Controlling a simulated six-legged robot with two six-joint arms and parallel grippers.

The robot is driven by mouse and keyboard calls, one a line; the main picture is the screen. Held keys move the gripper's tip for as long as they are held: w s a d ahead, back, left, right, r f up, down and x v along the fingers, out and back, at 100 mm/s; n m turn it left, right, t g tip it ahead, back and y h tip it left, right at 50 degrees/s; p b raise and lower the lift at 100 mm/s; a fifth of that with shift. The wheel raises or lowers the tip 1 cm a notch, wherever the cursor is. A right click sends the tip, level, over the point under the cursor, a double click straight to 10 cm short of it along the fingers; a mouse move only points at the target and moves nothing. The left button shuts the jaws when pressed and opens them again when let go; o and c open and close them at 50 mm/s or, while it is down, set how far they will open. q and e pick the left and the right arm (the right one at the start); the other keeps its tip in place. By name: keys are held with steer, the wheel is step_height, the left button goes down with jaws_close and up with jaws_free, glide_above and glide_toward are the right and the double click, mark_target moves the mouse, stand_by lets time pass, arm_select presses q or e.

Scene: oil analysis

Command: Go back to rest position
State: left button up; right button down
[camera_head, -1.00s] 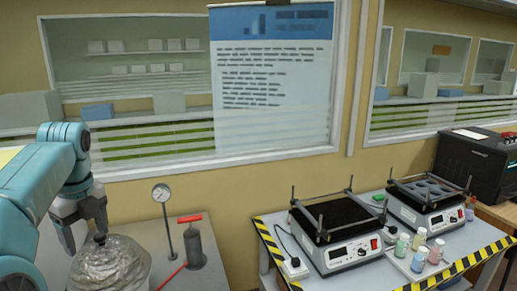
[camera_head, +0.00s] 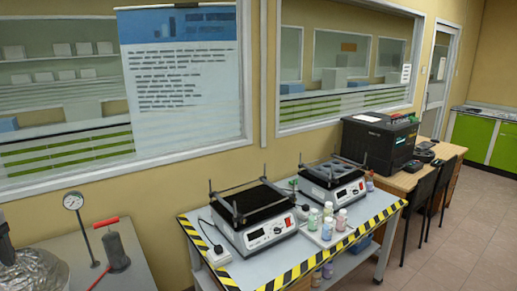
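Only a dark grey piece of my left gripper (camera_head: 6,243) shows, at the left edge of the head view. It is by the top of a crumpled, silvery foil-like bundle (camera_head: 36,272) in the lower left corner. The edge of the picture cuts off the fingers, so I cannot tell whether they are open or shut, or touch the bundle. My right gripper is out of view.
A grey table at left bears a dial gauge (camera_head: 73,202) and a red-handled pump (camera_head: 116,250). A striped-edge table (camera_head: 272,269) holds two shakers (camera_head: 257,228) (camera_head: 335,189) and several small bottles (camera_head: 327,228). A black machine (camera_head: 380,143) stands beyond. Floor (camera_head: 455,245) is free at right.

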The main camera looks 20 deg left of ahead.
arm_select(q)
steer(key=w+d+f+n+t+h, duration=0.1)
steer(key=w+d+f, duration=0.1)
steer(key=w+f, duration=0.55)
steer(key=w+d+f+n, duration=0.15)
steer(key=w+f, duration=0.35)
steer(key=f, duration=0.5)
steer(key=w+d+f+n+h+b, duration=0.1)
steer(key=w+d+f+n, duration=0.15)
steer(key=d+f, duration=0.7)
steer(key=w+d+f+n+h+b, duration=0.1)
steer(key=w+d+f+n, duration=0.15)
steer(key=d+f, duration=0.65)
steer(key=s+d+f+n+h, duration=0.2)
steer(key=s+d+f+n, duration=0.15)
steer(key=d+f, duration=0.6)
steer(key=s+d+f+n, duration=0.3)
steer(key=s+d, duration=0.3)
steer(key=s+d+f+n, duration=0.2)
steer(key=s+d+n, duration=0.2)
steer(key=s+d, duration=0.3)
steer(key=shift+s+f+b, duration=0.2)
steer(key=shift+f+b, duration=0.1)
steer(key=shift+f, duration=0.1)
steer(key=c, duration=0.5)
